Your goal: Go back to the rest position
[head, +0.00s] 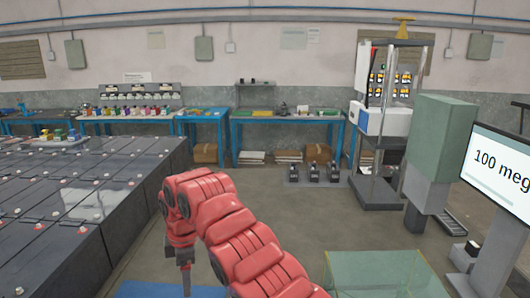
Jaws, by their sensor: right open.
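My right arm, red and jointed, comes in from the bottom of the picture and bends down at its far end. My right gripper (186,282) is a small dark shape below the wrist, pointing down beside the battery bank, and it is open. I see nothing held in it. Its fingertips are small and partly cut off by the lower edge. My left gripper is not in view. The battery rows (60,215) form a wide dark block on the left.
A blue surface (150,290) lies below the gripper. A clear greenish box (380,272) is at the bottom right. A monitor (500,170) and a green-grey post (438,150) stand on the right. Blue workbenches (285,118) line the back wall. The grey floor (330,215) between is open.

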